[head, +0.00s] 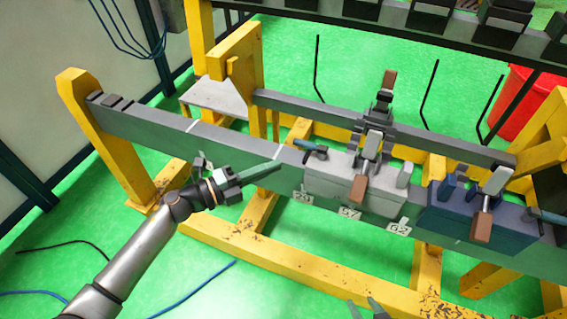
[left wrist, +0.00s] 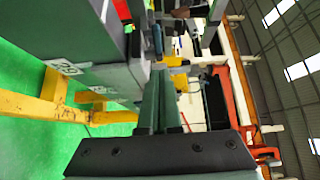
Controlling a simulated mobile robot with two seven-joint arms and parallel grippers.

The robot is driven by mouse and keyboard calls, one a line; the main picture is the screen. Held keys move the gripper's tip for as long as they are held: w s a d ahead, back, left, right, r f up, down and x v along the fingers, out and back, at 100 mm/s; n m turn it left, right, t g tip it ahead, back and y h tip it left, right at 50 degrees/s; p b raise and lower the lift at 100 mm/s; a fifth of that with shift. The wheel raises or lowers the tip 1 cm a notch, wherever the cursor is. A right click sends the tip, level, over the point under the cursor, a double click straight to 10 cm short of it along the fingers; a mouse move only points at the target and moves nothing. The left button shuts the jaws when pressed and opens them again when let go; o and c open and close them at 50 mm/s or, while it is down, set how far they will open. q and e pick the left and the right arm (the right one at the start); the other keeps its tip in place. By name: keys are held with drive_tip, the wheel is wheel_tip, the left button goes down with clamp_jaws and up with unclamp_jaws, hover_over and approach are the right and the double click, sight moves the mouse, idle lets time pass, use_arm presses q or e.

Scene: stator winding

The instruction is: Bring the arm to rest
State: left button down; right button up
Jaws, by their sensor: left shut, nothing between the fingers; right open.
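My left arm comes in from the left in the head view. Its gripper (head: 268,170) points right, with its long fingers together and nothing visible between them. The fingertips are in front of the grey rail, left of a light grey clamp block (head: 330,180); I cannot tell whether they touch the rail. In the left wrist view, the shut fingers (left wrist: 158,95) stretch away from the dark gripper body. My right gripper (head: 366,309) shows only as two spread fingertips at the bottom edge of the head view, open and apart from the blocks.
A long grey rail (head: 225,145) on a yellow frame (head: 120,145) crosses the head view. A dark blue clamp block (head: 475,218) sits right of the light grey one. A red bin (head: 515,105) stands behind. Green floor (head: 170,285) is open at the front left, with cables on it.

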use_arm(q)
drive_tip(key=s+a+f+n+t+y, duration=0.2)
drive_tip(key=a+n+t+y, duration=0.15)
drive_tip(key=n, duration=0.25)
drive_tip(key=s+a+f+n+t+y, duration=0.2)
drive_tip(key=s+a+n+t, duration=0.1)
drive_tip(key=a+n, duration=0.3)
drive_tip(key=s+f+n+g+y+p, duration=0.2)
drive_tip(key=s+f+n+g+y, duration=0.5)
drive_tip(key=s+f+n, duration=0.8)
drive_tip(key=shift+s+a, duration=0.35)
drive_tip(key=shift+s, duration=0.55)
use_arm(e)
drive_tip(key=shift+w+r, duration=0.2)
drive_tip(key=shift+r, duration=0.35)
drive_tip(key=shift+w+r, duration=0.15)
drive_tip(key=shift+r, duration=0.4)
drive_tip(key=shift+a, duration=0.1)
